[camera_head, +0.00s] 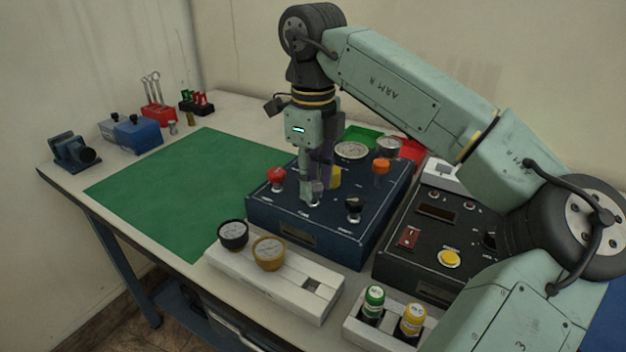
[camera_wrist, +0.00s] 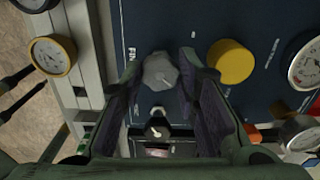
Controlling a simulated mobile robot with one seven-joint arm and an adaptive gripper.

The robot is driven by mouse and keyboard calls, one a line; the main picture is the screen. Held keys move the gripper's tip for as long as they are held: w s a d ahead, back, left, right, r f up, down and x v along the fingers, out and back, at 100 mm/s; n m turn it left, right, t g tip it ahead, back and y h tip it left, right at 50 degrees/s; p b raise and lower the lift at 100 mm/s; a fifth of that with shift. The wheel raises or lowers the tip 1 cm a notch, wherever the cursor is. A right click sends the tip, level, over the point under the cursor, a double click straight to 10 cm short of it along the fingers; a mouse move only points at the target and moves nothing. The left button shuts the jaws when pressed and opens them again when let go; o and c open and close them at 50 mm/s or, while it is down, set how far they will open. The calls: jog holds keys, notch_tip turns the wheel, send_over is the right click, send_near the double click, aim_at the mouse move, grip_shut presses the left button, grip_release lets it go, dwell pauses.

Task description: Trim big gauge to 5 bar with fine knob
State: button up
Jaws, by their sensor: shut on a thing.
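The fine knob (camera_wrist: 160,72) is a grey faceted knob on the dark blue panel (camera_head: 272,220). Lettering beside it in the wrist view is partly hidden by my finger. My gripper (camera_head: 312,198) points straight down over the panel and is shut on this knob. In the wrist view my gripper (camera_wrist: 163,85) has one finger on each side of it. The big gauge (camera_head: 352,150), a round white dial, lies at the back of the panel. It also shows, cut off, at the right edge of the wrist view (camera_wrist: 306,66); its reading is too small to tell.
A yellow knob (camera_wrist: 232,62) sits just behind the fine knob. A black knob (camera_head: 353,206), a red knob (camera_head: 277,177) and an orange knob (camera_head: 380,167) stand around it. A smaller metal gauge (camera_head: 389,146) stands at the back right. The green mat (camera_head: 190,185) is clear.

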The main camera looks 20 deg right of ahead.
aim_at(314, 185)
dwell(0.3)
jog(key=o, duration=1.2)
jog(key=shift+c, duration=0.2)
notch_tip(314, 185, up, 8)
jog(key=shift+f, duration=0.25)
jog(key=shift+s, duration=0.1)
